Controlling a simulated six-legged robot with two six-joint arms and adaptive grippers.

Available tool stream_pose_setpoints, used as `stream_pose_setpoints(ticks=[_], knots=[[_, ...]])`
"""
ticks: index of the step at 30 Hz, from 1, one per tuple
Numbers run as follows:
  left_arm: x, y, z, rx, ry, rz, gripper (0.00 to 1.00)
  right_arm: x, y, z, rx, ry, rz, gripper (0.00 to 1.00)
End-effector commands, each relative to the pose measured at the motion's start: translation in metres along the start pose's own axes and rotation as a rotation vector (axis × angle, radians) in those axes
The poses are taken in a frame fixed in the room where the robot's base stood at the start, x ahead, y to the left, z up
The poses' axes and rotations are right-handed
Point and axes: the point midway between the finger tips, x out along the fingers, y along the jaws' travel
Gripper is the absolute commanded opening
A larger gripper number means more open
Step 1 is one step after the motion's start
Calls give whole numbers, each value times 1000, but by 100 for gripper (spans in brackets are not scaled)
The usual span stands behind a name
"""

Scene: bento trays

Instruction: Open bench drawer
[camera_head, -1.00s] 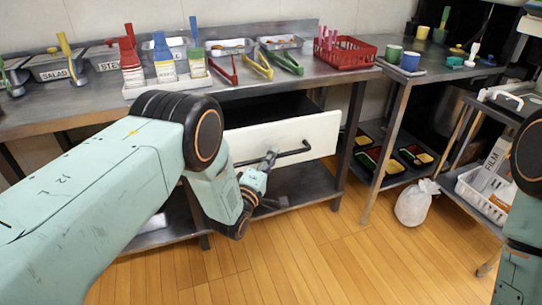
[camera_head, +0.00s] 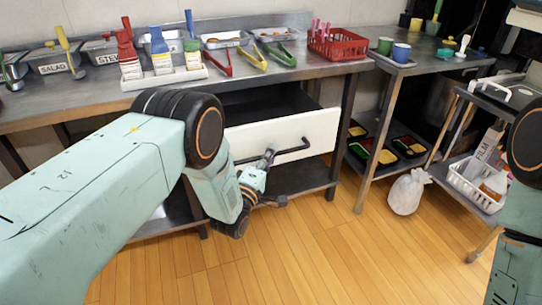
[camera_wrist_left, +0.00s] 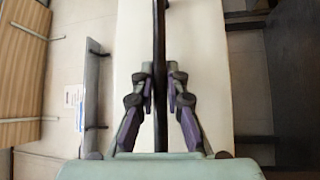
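The bench drawer (camera_head: 300,132) has a white front and stands out from under the steel bench, with its dark inside showing above the front. A black bar handle (camera_head: 293,150) runs across the front. My left gripper (camera_head: 268,157) is at the left part of this handle. In the left wrist view the fingers of my left gripper (camera_wrist_left: 160,85) lie on both sides of the black handle bar (camera_wrist_left: 160,35), close against it, with the white drawer front (camera_wrist_left: 205,60) behind. My right gripper is out of view; only part of that arm shows at the right edge.
The bench top (camera_head: 190,88) carries food pans, coloured tongs and a red basket (camera_head: 342,47). A lower shelf (camera_head: 300,178) lies under the drawer. A white bag (camera_head: 405,192) stands on the floor at right. The wooden floor (camera_head: 310,250) in front is clear.

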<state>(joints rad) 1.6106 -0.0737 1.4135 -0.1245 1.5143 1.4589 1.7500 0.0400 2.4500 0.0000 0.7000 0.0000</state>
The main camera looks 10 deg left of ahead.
Motion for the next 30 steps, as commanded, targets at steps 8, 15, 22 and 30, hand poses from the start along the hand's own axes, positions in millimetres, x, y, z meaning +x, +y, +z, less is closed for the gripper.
stream_pose_setpoints(ticks=[8, 15, 22, 30], knots=[[-1, 1, 1, 0, 0, 1, 36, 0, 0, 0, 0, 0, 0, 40], [-2, 1, 2, 0, -1, 0, 36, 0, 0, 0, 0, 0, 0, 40], [-21, -1, 2, 0, -1, -4, 36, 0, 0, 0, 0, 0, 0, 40], [-76, -1, 2, 0, 0, -5, 36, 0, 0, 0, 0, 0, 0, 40]])
